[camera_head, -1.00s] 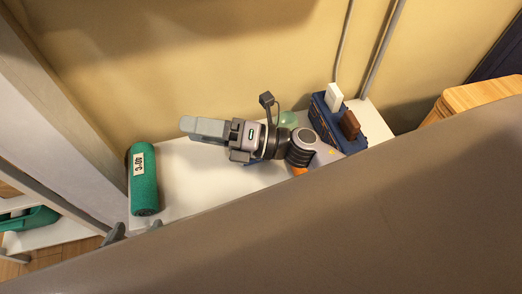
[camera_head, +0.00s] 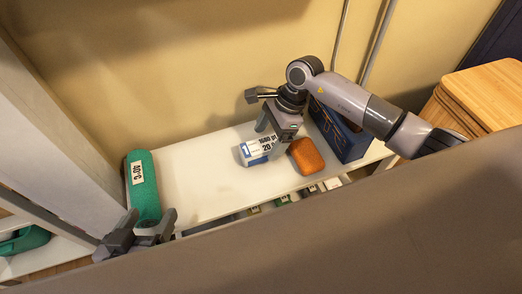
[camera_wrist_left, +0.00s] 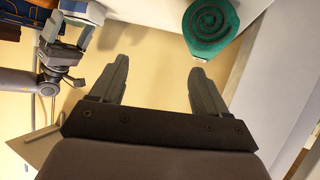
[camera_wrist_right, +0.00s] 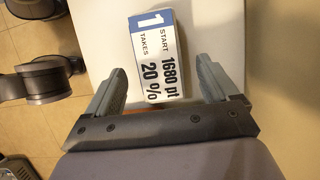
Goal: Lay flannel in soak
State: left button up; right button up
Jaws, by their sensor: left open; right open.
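A green rolled cloth (camera_head: 143,185), which may be the flannel, lies at the left end of the white shelf with a temperature label on it. Its spiral end shows in the left wrist view (camera_wrist_left: 210,25). My left gripper (camera_head: 151,226) is open and empty near the roll's front end, apart from it. My right gripper (camera_head: 269,138) is open over a white and blue box (camera_head: 262,150) with printed labels. In the right wrist view, this box (camera_wrist_right: 152,60) stands ahead of and partly between the fingers; contact cannot be told. I cannot pick out a soak container.
An orange-brown rounded block (camera_head: 306,156) sits right of the printed box. A dark blue crate (camera_head: 345,135) stands behind it. A wooden box (camera_head: 480,95) is at the far right. The white shelf (camera_head: 195,180) is bare between roll and printed box. A wall runs behind.

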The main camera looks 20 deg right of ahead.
aim_at(265, 144)
jog(key=x, duration=0.3)
jog(key=shift+a+f+b, duration=0.2)
jog(key=shift+f+b, duration=0.1)
jog(key=shift+b, duration=0.1)
pick_arm(q)
jog(key=shift+w+d+f, duration=0.15)
jog(key=shift+w+d, duration=0.15)
jog(key=shift+d, duration=0.15)
jog(key=shift+h, duration=0.3)
pick_arm(e)
jog(key=c, duration=1.2)
jog(key=shift+o, duration=0.2)
jog(key=shift+r, duration=0.1)
jog(key=shift+r, duration=0.55)
pick_arm(q)
jog(key=a+p, duration=0.1)
jog(key=s+a+y+p, duration=0.1)
jog(key=p, duration=0.1)
jog(key=a+p, duration=0.1)
jog(key=p, duration=0.1)
jog(key=shift+s+a+y, duration=0.25)
jog(key=shift+a+y, duration=0.05)
jog(key=shift+y, duration=0.1)
pick_arm(e)
notch_tip(265, 144, up, 19)
